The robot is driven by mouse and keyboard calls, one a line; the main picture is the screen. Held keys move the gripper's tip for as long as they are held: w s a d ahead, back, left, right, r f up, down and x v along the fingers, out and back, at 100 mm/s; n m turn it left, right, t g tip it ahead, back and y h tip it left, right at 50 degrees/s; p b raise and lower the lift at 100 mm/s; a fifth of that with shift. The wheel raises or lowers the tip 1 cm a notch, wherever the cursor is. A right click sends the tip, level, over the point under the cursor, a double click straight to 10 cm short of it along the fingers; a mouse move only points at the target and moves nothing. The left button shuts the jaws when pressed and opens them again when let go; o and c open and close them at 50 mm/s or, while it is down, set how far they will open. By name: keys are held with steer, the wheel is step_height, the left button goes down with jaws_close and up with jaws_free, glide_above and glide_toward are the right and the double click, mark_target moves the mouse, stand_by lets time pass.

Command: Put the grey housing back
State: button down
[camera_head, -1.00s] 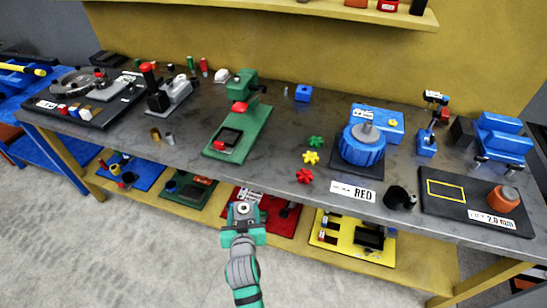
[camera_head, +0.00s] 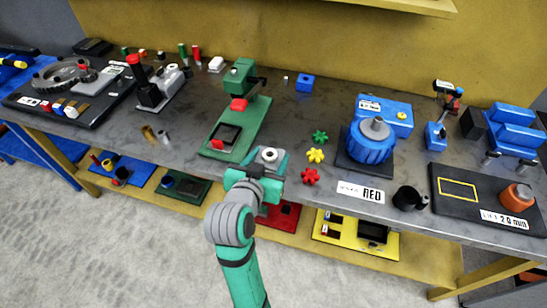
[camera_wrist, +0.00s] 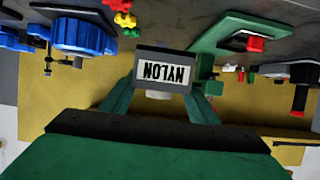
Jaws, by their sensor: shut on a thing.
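My gripper (camera_head: 256,170) is shut on a small grey block, the grey housing (camera_head: 269,157), with a pale round part on top. In the wrist view the green fingers stand on both sides of the housing (camera_wrist: 164,88), and its face carries a white label reading NYLON. In the head view the housing is near the table's front edge, in front of the green press (camera_head: 233,125); I cannot tell its exact height. A black plate with an empty yellow outline (camera_head: 458,189) lies at the right, beside an orange knob.
The dark table (camera_head: 300,110) carries a blue rotary unit (camera_head: 371,143), a RED label (camera_head: 361,191), a black cup (camera_head: 405,199) and green, yellow and red star knobs (camera_head: 315,155) close right of my gripper. A shelf with coloured trays (camera_head: 357,232) is below.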

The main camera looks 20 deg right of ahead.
steer(key=f+x, duration=0.1)
steer(key=x, duration=0.3)
steer(key=a+x, duration=0.1)
steer(key=x, duration=0.4)
steer(key=f+x, duration=0.1)
steer(key=x, duration=0.4)
steer(key=shift+s+a+f, duration=0.1)
steer(key=shift+a+f, duration=0.05)
steer(key=shift+f, duration=0.2)
steer(key=shift+w+d+f, duration=0.25)
steer(key=shift+w+f, duration=0.3)
steer(key=shift+f, duration=1.6)
steer(key=shift+f, duration=0.1)
steer(key=c, duration=0.7)
jaws_free()
steer(key=shift+s+f, duration=0.1)
steer(key=shift+f, duration=0.05)
